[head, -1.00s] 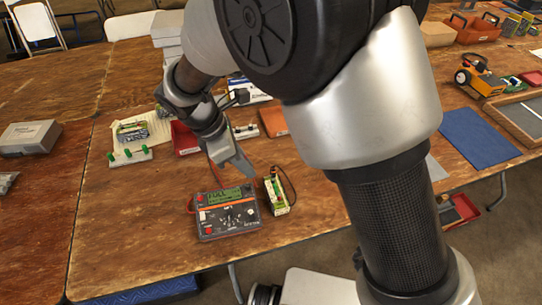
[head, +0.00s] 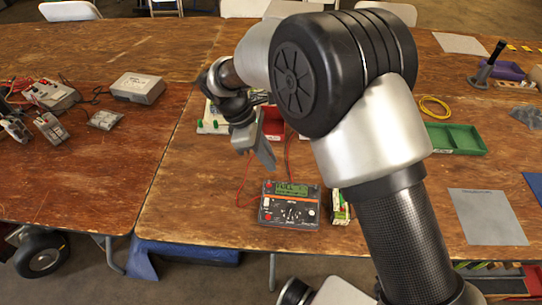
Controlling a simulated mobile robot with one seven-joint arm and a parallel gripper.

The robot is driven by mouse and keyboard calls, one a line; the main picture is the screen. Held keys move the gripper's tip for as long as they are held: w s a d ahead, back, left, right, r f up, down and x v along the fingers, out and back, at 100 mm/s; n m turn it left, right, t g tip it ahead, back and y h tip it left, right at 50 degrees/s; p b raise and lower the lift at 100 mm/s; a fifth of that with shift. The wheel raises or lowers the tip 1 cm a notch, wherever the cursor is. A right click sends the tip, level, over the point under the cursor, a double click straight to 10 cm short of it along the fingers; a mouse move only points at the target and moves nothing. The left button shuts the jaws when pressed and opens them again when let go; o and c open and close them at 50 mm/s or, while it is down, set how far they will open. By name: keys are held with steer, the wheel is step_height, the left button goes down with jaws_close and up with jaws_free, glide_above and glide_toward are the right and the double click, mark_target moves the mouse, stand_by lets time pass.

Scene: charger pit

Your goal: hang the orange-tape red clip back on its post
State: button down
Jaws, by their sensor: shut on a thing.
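My gripper (head: 266,158) hangs above the table, just behind the grey and orange charger box (head: 290,213) with its green screen. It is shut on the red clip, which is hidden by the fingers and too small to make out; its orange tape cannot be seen. A thin red lead (head: 243,180) runs from the charger's left side up toward the gripper. Another red lead (head: 288,155) rises behind the charger. A green and white battery pack (head: 339,208) stands right of the charger, partly behind my arm. I cannot make out the clip's post.
A red tray (head: 273,121) and a white board with green knobs (head: 207,127) lie behind my gripper. A grey box (head: 137,87) sits at the left. A green tray (head: 472,140) and a grey mat (head: 487,217) lie right of my arm. The table left of the charger is bare.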

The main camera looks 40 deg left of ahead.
steer(key=shift+f, duration=0.15)
steer(key=shift+f+b, duration=1.8)
steer(key=shift+f, duration=1.6)
steer(key=shift+f, duration=0.2)
steer(key=c, duration=1.7)
jaws_free()
steer(key=shift+o, duration=1.1)
steer(key=shift+r, duration=0.15)
